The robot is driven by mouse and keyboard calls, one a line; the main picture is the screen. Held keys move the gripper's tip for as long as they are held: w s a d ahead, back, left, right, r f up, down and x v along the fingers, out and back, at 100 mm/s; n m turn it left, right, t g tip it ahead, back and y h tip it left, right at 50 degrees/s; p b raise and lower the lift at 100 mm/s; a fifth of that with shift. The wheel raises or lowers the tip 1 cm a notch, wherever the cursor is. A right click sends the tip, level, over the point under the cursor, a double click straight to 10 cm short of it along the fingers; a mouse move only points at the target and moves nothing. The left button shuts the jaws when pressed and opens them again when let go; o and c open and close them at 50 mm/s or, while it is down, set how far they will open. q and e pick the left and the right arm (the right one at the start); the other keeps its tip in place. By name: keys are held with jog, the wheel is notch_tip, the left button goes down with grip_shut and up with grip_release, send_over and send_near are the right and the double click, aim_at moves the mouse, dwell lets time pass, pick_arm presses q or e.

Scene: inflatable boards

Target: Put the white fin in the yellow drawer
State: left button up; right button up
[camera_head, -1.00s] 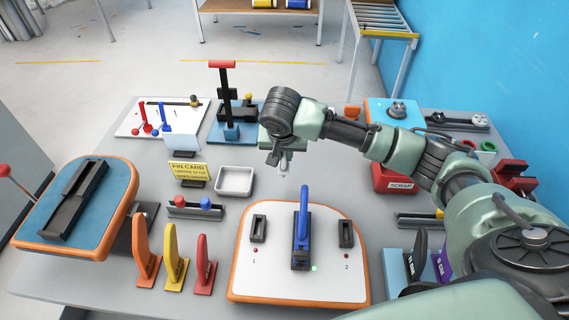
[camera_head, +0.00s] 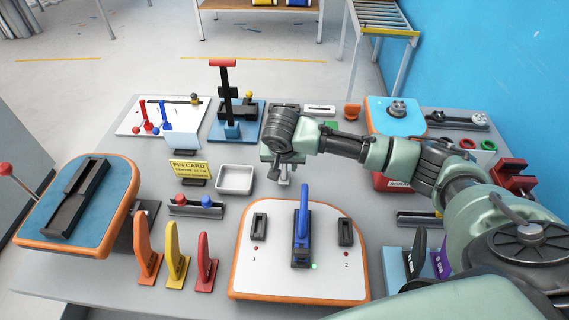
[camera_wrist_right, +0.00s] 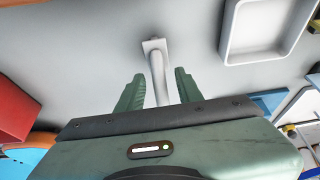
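The white fin (camera_wrist_right: 158,75) shows in the right wrist view as a slim pale upright piece with a small square foot. It stands between the two green fingers of my right gripper (camera_wrist_right: 160,90). The fingers are apart, with a visible gap on both sides of the fin. In the head view my right gripper (camera_head: 283,174) points down over the middle of the table, behind the white board, and its wrist hides most of the fin. I see no yellow drawer in either view. My left gripper is not in view.
A metal tray (camera_head: 235,179) lies left of the right gripper, near the yellow fin card (camera_head: 190,169). The white board (camera_head: 270,273) with an upright blue fin (camera_head: 303,215) is in front. Orange, yellow and red fins stand front left. A red scrap bin is partly behind my arm.

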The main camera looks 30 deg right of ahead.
jog(key=v, duration=1.1)
jog(key=shift+b, duration=0.4)
jog(key=shift+o, duration=0.5)
jog(key=shift+a+r, duration=0.15)
jog(key=shift+r, duration=0.2)
jog(key=shift+o, duration=1.3)
jog(key=g+y, duration=0.2)
jog(key=g, duration=0.2)
send_over(285, 172)
jog(key=w+d, duration=0.1)
jog(key=f, duration=0.6)
jog(key=shift+w, duration=0.2)
jog(key=shift+f+p, duration=0.3)
jog(key=shift+f, duration=0.5)
notch_tip(285, 172, down, 5)
jog(key=shift+w+a+f+p, duration=0.15)
jog(key=shift+f+p, duration=0.05)
jog(key=shift+p, duration=0.5)
jog(key=shift+f, duration=0.55)
